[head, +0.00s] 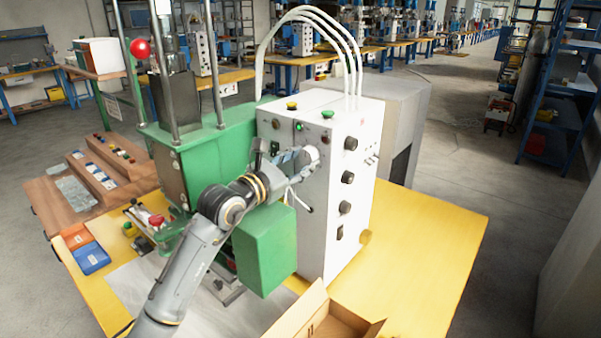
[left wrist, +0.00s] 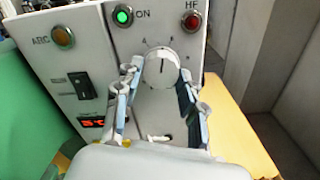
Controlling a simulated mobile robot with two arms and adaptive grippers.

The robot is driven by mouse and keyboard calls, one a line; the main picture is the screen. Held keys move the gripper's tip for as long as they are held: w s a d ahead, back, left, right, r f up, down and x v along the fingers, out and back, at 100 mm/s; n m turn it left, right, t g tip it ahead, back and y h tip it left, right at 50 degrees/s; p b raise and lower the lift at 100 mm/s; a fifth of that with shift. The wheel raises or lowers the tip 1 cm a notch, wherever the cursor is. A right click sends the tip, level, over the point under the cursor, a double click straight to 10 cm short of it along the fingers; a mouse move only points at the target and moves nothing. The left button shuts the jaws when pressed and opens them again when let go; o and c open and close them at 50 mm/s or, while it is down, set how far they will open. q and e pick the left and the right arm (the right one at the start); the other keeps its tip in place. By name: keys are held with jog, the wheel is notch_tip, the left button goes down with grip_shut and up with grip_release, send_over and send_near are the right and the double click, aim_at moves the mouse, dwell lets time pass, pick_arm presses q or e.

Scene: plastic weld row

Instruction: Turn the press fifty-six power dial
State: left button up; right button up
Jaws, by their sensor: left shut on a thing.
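The white power dial (left wrist: 160,66) is on the front of the white press cabinet (head: 335,200). In the left wrist view it has a dark pointer line that stands about upright, with small scale marks around it. My left gripper (left wrist: 160,88) has one finger on each side of the dial and is shut on it. In the head view the dial (head: 310,154) shows at the tip of my left gripper (head: 301,160), partly covered by the fingers. My right gripper is not in view.
Above the dial are a lit green ON lamp (left wrist: 122,15) and a red HF lamp (left wrist: 191,21). A black switch (left wrist: 82,86) and a red display (left wrist: 91,122) sit left. The green press (head: 200,160) stands left of the cabinet. An open cardboard box (head: 330,318) lies in front.

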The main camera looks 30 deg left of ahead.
pick_arm(q)
jog(key=m+b, duration=0.4)
jog(key=b, duration=0.1)
jog(key=m+b, duration=0.2)
jog(key=shift+a+f+b, duration=0.1)
jog(key=shift+f+b, duration=0.2)
jog(key=shift+r+m+b, duration=0.25)
jog(key=shift+m+b, duration=0.95)
jog(key=shift+b, duration=0.1)
jog(key=o, duration=1.1)
jog(key=shift+r, duration=0.1)
jog(key=s, duration=0.8)
jog(key=s+a, duration=0.1)
jog(key=s, duration=0.3)
